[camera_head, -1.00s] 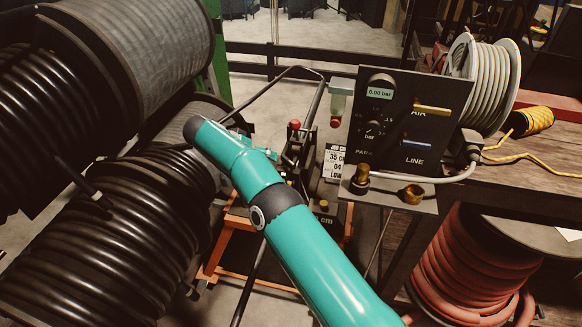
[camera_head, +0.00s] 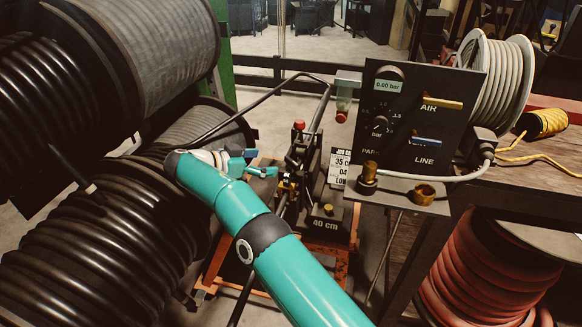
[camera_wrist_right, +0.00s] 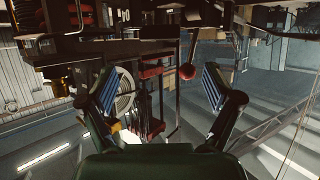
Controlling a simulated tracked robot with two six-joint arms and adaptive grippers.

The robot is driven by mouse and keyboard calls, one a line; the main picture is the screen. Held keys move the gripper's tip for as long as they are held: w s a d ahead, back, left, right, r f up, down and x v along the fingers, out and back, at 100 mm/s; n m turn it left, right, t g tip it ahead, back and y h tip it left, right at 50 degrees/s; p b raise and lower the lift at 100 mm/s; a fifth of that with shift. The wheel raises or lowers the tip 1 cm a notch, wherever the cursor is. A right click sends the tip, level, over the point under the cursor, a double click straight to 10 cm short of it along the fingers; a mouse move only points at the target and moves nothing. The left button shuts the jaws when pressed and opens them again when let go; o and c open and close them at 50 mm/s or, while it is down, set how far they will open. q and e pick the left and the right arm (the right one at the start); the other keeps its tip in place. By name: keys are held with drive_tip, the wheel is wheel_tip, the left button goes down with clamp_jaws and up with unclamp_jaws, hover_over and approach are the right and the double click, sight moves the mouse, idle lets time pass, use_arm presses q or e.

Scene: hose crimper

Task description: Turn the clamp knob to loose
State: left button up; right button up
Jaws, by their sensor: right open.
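A black metal rig (camera_head: 312,180) stands at the centre of the head view, with a "40 cm" label at its front. A red ball knob (camera_head: 299,125) tops it, and a small brass knob (camera_head: 328,209) sits lower on it. I cannot tell which one is the clamp knob. My right gripper (camera_head: 264,172) is just left of the rig, small and partly hidden by its wrist. In the right wrist view my right gripper (camera_wrist_right: 160,78) is open and empty, with blue-padded fingers apart. A red ball (camera_wrist_right: 186,72) shows beyond them, nearer the right finger. My left gripper is out of view.
Large black hose reels (camera_head: 105,215) crowd the left. A black panel (camera_head: 415,115) with a gauge, AIR and LINE levers and brass fittings stands right of the rig. A red hose coil (camera_head: 490,265) lies under the wooden bench (camera_head: 535,185). A thin black hose arches behind the rig.

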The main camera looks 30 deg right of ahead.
sight(291, 161)
drive_tip(key=p+x, duration=0.1)
drive_tip(key=x, duration=0.9)
drive_tip(key=shift+d+f, duration=0.15)
drive_tip(key=shift+d, duration=0.1)
drive_tip(key=c, duration=1.2)
drive_tip(key=shift+o, duration=0.2)
drive_tip(key=n+t+y+b, duration=0.1)
drive_tip(key=n+t+b, duration=0.2)
drive_tip(key=b, duration=0.8)
drive_tip(key=n+t+y+b, duration=0.1)
drive_tip(key=n+t+b, duration=0.2)
drive_tip(key=b, duration=0.8)
drive_tip(key=shift+f+n+t, duration=0.25)
drive_tip(key=shift+n+t, duration=0.05)
drive_tip(key=shift+t, duration=0.4)
drive_tip(key=shift+r+n+t+y+b, duration=0.25)
drive_tip(key=shift+n+t+y+b, duration=0.4)
drive_tip(key=shift+b, duration=0.55)
drive_tip(key=o, duration=1.2)
drive_tip(key=shift+c, duration=0.2)
